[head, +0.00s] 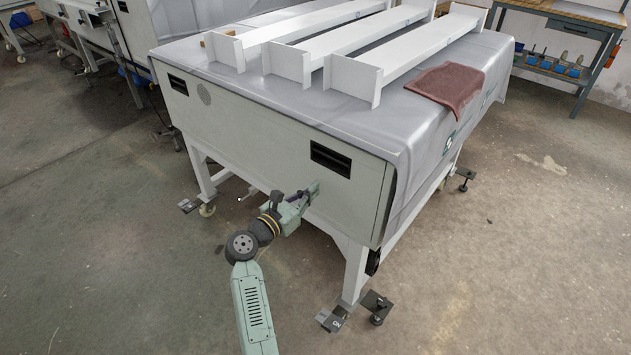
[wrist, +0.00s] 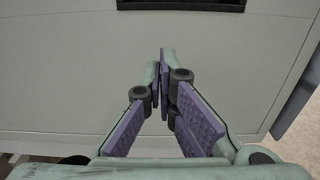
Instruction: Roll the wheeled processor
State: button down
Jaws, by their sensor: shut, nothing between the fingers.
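The wheeled processor (head: 270,140) is a large pale grey-green box on white legs, with a grey sheet over its top. Its near face has two dark recessed handles, one at the right (head: 330,159) and one at the upper left (head: 178,84). The right handle also shows at the top of the wrist view (wrist: 181,4). Castors and foot pedals show at the legs, with a pedal (head: 332,319) at the near right leg. My gripper (head: 313,190) is shut and empty, just below and left of the right handle. In the wrist view its purple-padded fingers (wrist: 164,54) meet before the panel; contact cannot be told.
White beams (head: 340,45) and a brown cloth (head: 446,84) lie on the processor's top. A workbench (head: 570,25) stands at the back right, and other machines (head: 95,25) stand at the back left. Concrete floor is clear at the left and right.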

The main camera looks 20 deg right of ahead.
jog(key=shift+x, duration=1.25)
jog(key=b+x, duration=0.6)
jog(key=x, duration=1.5)
jog(key=shift+w+d+r+b, duration=0.2)
jog(key=shift+w+d+b, duration=0.1)
jog(key=shift+b, duration=0.1)
jog(key=shift+r, duration=0.1)
